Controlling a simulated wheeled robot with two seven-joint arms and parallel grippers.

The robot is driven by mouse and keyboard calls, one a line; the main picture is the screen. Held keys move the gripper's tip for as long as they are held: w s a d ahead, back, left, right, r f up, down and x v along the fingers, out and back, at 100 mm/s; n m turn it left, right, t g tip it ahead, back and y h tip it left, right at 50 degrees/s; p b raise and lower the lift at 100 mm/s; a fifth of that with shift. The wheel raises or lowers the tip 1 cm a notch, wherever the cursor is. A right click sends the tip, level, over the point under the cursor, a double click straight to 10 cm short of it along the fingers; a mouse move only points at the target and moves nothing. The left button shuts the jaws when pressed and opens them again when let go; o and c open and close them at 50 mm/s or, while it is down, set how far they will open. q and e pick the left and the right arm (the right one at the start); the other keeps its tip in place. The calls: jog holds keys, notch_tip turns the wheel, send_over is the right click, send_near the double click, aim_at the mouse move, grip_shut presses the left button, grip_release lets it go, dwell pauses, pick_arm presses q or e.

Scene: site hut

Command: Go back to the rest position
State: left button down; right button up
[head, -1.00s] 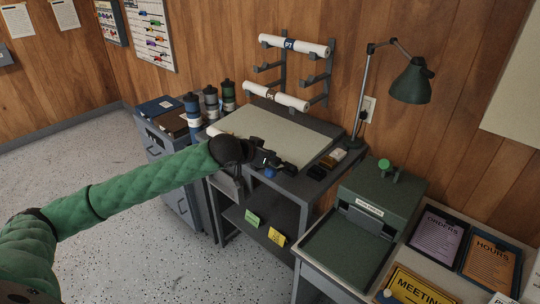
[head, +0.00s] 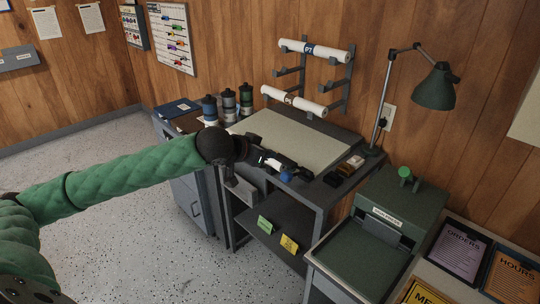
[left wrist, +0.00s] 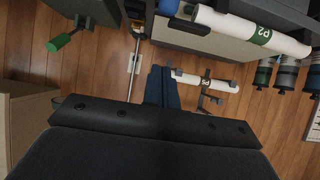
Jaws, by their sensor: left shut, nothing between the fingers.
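My left gripper (head: 298,172) reaches in from the left on its green-sleeved arm, at the front edge of the drafting table (head: 268,124). Its fingers are together and empty. In the left wrist view its dark blue fingers (left wrist: 161,88) show closed, with nothing between them. My right gripper is in neither view.
A wall rack holds white rolls (head: 318,51) behind the table. A green lamp (head: 435,88) and a green press (head: 405,205) stand to the right. Several bottles (head: 229,104) stand on the left cabinet. Open speckled floor (head: 130,225) lies at lower left.

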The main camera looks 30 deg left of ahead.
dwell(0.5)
pick_arm(q)
jog(key=w+a+m+y, duration=0.2)
jog(key=a+m+y, duration=0.2)
jog(key=a+y, duration=0.2)
jog(key=s+d+f+n+g, duration=0.1)
jog(key=s+d+f, duration=0.25)
jog(key=f, duration=0.55)
jog(key=s+d+f+n+g, duration=0.1)
jog(key=s+d+f+g, duration=0.15)
jog(key=s+f, duration=0.4)
jog(key=s+d+f+n+g, duration=0.1)
jog(key=s+d+f, duration=0.25)
jog(key=f, duration=0.65)
jog(key=s+d+f+n+g+h, duration=0.1)
jog(key=s+d+f, duration=0.3)
jog(key=s, duration=0.4)
jog(key=s+d+f+n+g+h, duration=0.1)
jog(key=s+d+f+g, duration=0.1)
jog(key=s+d+f, duration=0.2)
jog(key=s+d+f+n+g+h, duration=0.1)
jog(key=s+d+f, duration=0.3)
jog(key=s+f, duration=0.5)
jog(key=s+g, duration=0.1)
jog(key=s, duration=0.2)
jog(key=shift+s+d+f, duration=0.2)
jog(key=shift+s+d, duration=0.05)
jog(key=shift+s, duration=0.05)
